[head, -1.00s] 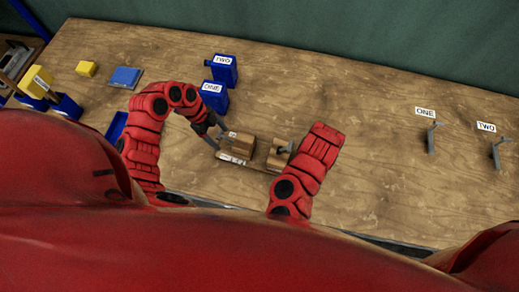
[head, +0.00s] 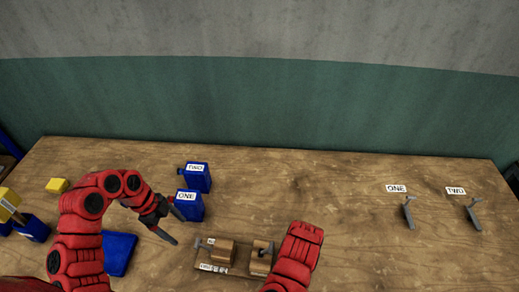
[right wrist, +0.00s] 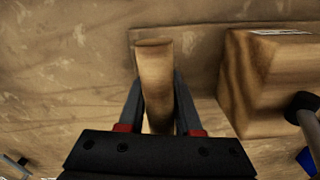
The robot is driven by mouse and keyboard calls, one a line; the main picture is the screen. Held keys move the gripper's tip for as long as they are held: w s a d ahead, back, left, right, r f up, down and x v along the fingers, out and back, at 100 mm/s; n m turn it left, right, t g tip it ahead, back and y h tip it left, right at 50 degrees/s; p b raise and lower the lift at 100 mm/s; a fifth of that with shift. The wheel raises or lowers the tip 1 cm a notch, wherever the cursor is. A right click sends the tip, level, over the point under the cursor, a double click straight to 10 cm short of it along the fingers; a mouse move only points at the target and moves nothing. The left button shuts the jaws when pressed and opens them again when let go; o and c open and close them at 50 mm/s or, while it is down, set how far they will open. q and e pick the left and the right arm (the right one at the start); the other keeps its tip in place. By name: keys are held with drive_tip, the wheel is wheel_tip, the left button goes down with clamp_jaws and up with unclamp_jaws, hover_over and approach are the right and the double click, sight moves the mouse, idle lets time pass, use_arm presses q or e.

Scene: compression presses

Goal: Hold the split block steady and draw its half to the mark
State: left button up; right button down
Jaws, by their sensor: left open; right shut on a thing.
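The split block sits on a low wooden base (head: 240,268). Its left half (head: 219,252) has a grey metal knob piece at its left, and its right half (head: 261,264) stands apart from it across a gap. In the right wrist view, my right gripper (right wrist: 157,95) is shut on a narrow wooden piece (right wrist: 154,65), seemingly the right half, with the larger half (right wrist: 255,85) beside it. The right forearm hides this gripper in the head view. My left gripper (head: 172,224) is open and empty, left of the block and apart from it. I cannot make out the mark.
Blue containers labelled ONE (head: 189,208) and TWO (head: 197,178) stand close to my left gripper. Grey clamps (head: 408,212) and (head: 473,214) stand far right. The table between is clear.

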drive_tip(key=c, duration=0.5)
unclamp_jaws()
